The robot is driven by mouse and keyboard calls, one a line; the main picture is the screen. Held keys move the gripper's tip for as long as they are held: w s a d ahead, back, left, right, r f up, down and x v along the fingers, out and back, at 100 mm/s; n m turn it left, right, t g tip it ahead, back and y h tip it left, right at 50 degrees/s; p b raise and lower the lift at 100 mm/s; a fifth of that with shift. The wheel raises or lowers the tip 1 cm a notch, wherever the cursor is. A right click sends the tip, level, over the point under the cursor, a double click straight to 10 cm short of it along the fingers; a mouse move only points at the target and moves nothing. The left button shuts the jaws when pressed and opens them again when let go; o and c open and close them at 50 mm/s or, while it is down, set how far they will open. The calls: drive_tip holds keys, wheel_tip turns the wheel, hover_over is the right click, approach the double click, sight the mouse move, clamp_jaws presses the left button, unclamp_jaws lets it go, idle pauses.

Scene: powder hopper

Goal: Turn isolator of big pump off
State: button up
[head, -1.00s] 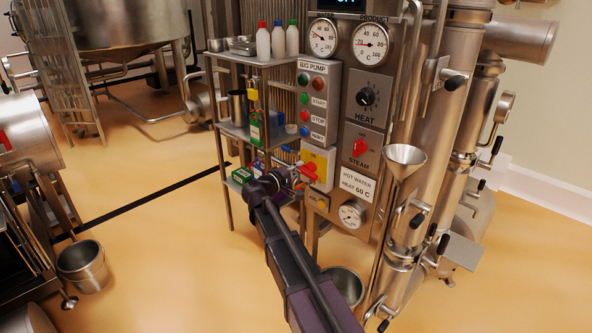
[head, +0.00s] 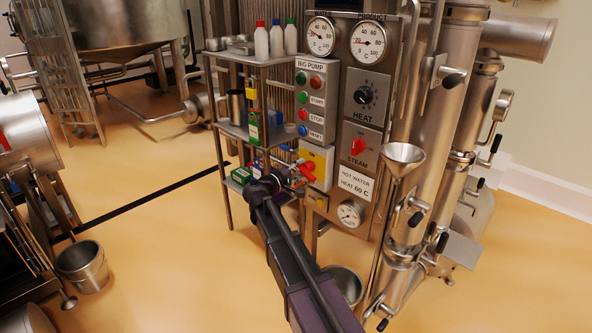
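The big pump's isolator is a yellow plate (head: 318,157) with a red handle (head: 307,172), on the grey box under the BIG PUMP panel (head: 316,100). My gripper (head: 294,177) is at the red handle, reaching in from the lower left. The fingers overlap the handle in the picture. Contact and whether the fingers are closed on it are too small to tell. The handle's exact angle is partly hidden by my gripper.
A red STEAM knob (head: 359,146) and a black HEAT knob (head: 364,96) sit on the panel to the right. A metal shelf (head: 237,131) with bottles and boxes stands close on the left. A steel funnel (head: 404,154) is at the right. Open floor lies left.

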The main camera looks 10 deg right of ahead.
drive_tip(key=shift+w+a, duration=0.1)
drive_tip(key=shift+a, duration=0.05)
drive_tip(key=v, duration=1.2)
idle(0.4)
drive_tip(key=s+d+f+m+g+y, duration=0.2)
drive_tip(key=s+d+f+g+y, duration=0.15)
drive_tip(key=s+d+f, duration=0.35)
drive_tip(key=s+d+f+m+g+y, duration=0.1)
drive_tip(key=s+f+m+g+y, duration=0.1)
drive_tip(key=s+f+y, duration=0.3)
drive_tip(key=s+d+f+m+g+y, duration=0.2)
drive_tip(key=s+f+g+y, duration=0.3)
drive_tip(key=s, duration=0.6)
drive_tip(key=shift+s+f+m+y, duration=0.3)
drive_tip(key=shift+f+m+y, duration=0.3)
drive_tip(key=shift+f+y, duration=0.1)
